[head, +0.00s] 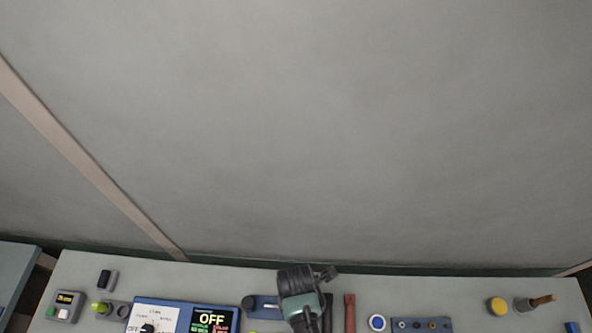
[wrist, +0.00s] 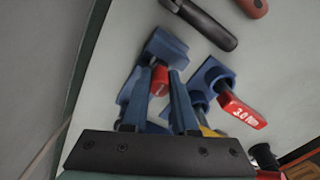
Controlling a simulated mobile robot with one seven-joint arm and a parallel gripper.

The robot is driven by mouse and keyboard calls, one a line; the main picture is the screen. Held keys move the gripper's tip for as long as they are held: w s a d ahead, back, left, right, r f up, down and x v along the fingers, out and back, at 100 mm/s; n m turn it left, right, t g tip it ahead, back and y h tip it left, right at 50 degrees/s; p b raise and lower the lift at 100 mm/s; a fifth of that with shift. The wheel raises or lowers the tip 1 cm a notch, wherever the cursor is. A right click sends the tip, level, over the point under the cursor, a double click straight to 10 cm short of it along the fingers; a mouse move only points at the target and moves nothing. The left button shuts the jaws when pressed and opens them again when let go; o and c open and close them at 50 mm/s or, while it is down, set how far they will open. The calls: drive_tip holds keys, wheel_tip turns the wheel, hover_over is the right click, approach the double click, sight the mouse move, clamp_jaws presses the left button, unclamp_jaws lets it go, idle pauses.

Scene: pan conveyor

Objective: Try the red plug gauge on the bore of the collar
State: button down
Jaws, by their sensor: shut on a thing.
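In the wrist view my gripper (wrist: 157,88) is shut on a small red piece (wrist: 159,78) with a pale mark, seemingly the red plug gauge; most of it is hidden. A blue block (wrist: 168,44) is just beyond the fingertips; I cannot tell whether the gauge touches it. To the right, another blue piece has a red tag (wrist: 241,112) reading about 3.0. In the head view my wrist hides the fingertips. No bore is clear.
The grey bench (head: 440,285) has a wall behind it. A control box (head: 213,319) reading OFF stands left of my arm. A reddish rod (head: 350,313), a blue rack (head: 420,324), a yellow knob (head: 497,306) and a grey cup (head: 524,305) are to the right.

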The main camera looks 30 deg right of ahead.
drive_tip(key=shift+f+b, duration=0.5)
drive_tip(key=shift+f, duration=0.15)
idle(0.6)
drive_tip(key=shift+r, duration=0.1)
idle(0.7)
drive_tip(key=shift+r+p, duration=3.5)
drive_tip(key=shift+p, duration=0.15)
